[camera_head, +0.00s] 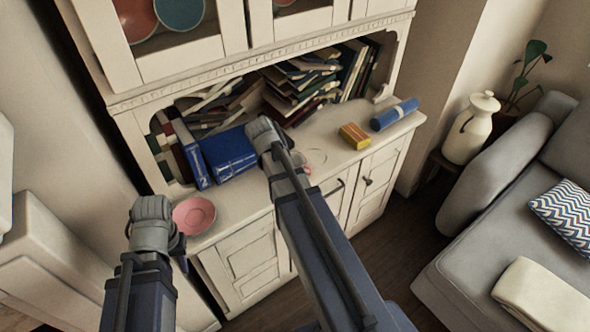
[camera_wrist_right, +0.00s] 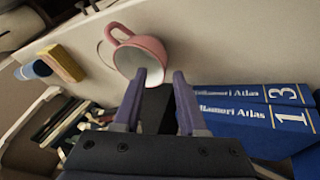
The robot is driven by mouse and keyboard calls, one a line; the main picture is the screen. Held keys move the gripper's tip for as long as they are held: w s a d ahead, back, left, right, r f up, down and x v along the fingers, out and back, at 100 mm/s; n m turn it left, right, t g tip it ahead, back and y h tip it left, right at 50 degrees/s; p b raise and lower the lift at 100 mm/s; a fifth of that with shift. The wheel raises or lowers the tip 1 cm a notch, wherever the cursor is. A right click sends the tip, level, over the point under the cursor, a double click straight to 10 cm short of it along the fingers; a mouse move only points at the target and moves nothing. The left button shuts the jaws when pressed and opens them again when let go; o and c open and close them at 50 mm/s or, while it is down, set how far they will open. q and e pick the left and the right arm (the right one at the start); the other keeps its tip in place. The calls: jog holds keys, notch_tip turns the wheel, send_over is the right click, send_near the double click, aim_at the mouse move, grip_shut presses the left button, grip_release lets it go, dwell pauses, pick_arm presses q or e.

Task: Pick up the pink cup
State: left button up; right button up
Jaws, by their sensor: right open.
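The pink cup (camera_wrist_right: 151,46), white inside with a loop handle, is just beyond my right gripper's fingertips in the right wrist view. Its opening faces the gripper and its handle points to the upper left. In the head view my right arm hides most of it; only a bit of pink (camera_head: 306,169) shows beside the arm. My right gripper (camera_wrist_right: 158,77) is open, with nothing held between its fingers. Whether a fingertip touches the cup, I cannot tell. My left gripper (camera_head: 151,208) is near the cabinet's left end; its fingers do not show clearly.
A pink plate (camera_head: 194,215) lies on the cabinet counter (camera_head: 233,206) near my left gripper. Blue atlas books (camera_head: 228,153) stand left of my right arm. A yellow box (camera_head: 354,136) and a blue roll (camera_head: 394,114) lie to the right. Piled books (camera_head: 300,85) fill the back.

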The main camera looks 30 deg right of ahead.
jog(key=b+x, duration=0.4)
jog(key=x, duration=0.1)
jog(key=shift+a+f+b, duration=0.15)
jog(key=shift+f+b, duration=0.05)
jog(key=shift+b, duration=0.15)
jog(key=shift+r, duration=0.1)
grip_shut()
dwell(1.1)
